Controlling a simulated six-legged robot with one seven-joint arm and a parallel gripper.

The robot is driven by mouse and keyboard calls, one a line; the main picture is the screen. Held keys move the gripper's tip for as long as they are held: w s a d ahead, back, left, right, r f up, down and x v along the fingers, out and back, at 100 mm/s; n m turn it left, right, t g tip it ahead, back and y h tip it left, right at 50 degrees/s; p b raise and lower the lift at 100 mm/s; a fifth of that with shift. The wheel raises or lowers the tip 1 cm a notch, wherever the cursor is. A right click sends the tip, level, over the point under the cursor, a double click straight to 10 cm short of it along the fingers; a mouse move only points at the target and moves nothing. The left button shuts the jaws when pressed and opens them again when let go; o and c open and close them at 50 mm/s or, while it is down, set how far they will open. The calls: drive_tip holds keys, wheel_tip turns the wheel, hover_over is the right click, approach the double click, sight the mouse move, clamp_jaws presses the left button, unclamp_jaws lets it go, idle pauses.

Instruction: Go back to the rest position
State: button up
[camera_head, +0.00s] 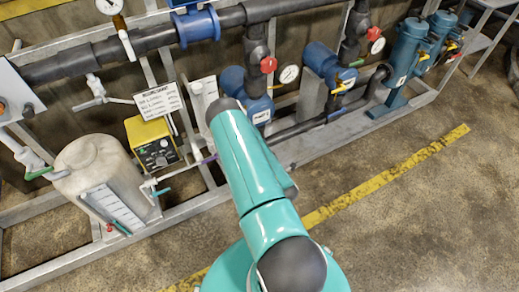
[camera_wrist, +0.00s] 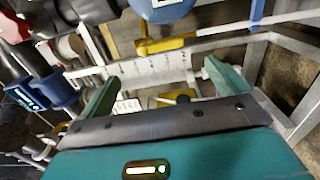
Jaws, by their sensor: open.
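My gripper (camera_wrist: 160,78) shows in the wrist view as two teal fingers set wide apart on a dark bar. It is open, and nothing is between the fingertips that I can see it touching. Beyond the fingers are pale frame parts and a yellow piece (camera_wrist: 165,45). In the head view my teal arm reaches up from the bottom toward the pipework. Its far end hides the gripper there.
A beige tank (camera_head: 95,165) and a yellow dosing pump (camera_head: 152,142) stand left of my arm. Blue pumps (camera_head: 330,65), dark pipes and a grey frame (camera_head: 330,140) run behind. A yellow floor line (camera_head: 400,172) crosses open floor at right.

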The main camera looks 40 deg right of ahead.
idle(0.3)
drive_tip(key=w+a+r+m+g, duration=0.2)
drive_tip(key=w+r+m, duration=0.2)
drive_tip(key=w+r, duration=0.45)
drive_tip(key=w+a+r+m+g, duration=0.2)
drive_tip(key=w+r+m, duration=0.35)
drive_tip(key=r, duration=0.55)
drive_tip(key=s+a+r+m+g+y, duration=0.2)
drive_tip(key=a+r+m+g, duration=0.1)
drive_tip(key=a+r, duration=0.95)
drive_tip(key=s+a+r+m+g+y, duration=0.1)
drive_tip(key=s+a+r+g+y, duration=0.1)
drive_tip(key=s+a+r, duration=0.8)
drive_tip(key=s+a, duration=0.1)
drive_tip(key=s, duration=0.2)
drive_tip(key=shift+s+y, duration=0.3)
drive_tip(key=shift+s, duration=0.1)
drive_tip(key=s+a+g, duration=0.1)
drive_tip(key=s, duration=0.3)
drive_tip(key=s+a+r+m, duration=0.1)
drive_tip(key=s+a, duration=0.1)
drive_tip(key=s, duration=0.1)
drive_tip(key=s+a+r+g, duration=0.1)
drive_tip(key=s, duration=0.3)
drive_tip(key=shift+s+a+r+g+y, duration=0.1)
drive_tip(key=shift+s+a+g+y, duration=0.2)
drive_tip(key=shift+s+a, duration=0.05)
drive_tip(key=shift+c, duration=0.2)
